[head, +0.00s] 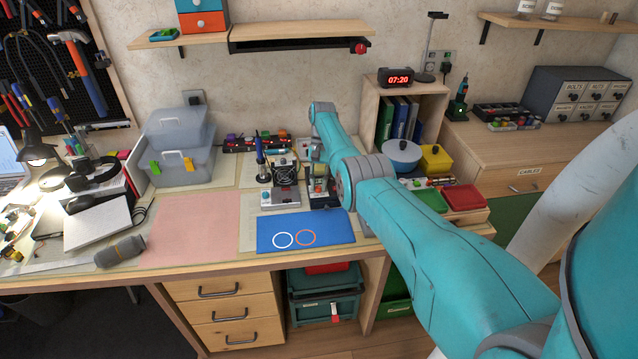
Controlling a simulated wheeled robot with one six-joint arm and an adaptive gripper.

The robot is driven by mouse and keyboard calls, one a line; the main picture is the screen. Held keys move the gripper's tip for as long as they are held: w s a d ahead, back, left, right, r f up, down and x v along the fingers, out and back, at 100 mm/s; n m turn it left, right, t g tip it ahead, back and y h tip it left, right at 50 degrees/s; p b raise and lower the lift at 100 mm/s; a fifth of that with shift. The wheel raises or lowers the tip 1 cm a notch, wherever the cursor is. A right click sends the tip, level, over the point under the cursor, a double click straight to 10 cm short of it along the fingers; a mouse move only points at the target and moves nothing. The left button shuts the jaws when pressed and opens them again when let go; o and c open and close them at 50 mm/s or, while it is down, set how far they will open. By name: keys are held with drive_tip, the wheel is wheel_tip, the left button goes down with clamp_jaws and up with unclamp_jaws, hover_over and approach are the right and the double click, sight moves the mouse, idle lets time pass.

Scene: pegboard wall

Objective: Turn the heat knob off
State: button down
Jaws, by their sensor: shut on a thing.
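My arm reaches in from the right over the bench, and its wrist bends down over the small bench units. My gripper (318,170) shows only in part, small and close to the arm, at the top of a dark unit (322,201). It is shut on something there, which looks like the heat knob. The knob itself is too small and too covered to make out. Left of it stands a light grey unit (280,198) with a dark fan (286,174) behind it. A blue-handled iron (261,155) stands upright to the left.
A blue mat (335,236) with two rings lies in front of the units, and a pink mat (195,226) at left. Grey bins (180,167) stand behind. A blue pot (402,152), yellow box (436,158) and green and red trays (464,197) stand right. A shelf (300,32) hangs above.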

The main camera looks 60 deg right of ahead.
idle(0.3)
drive_tip(key=c, duration=1)
unclamp_jaws()
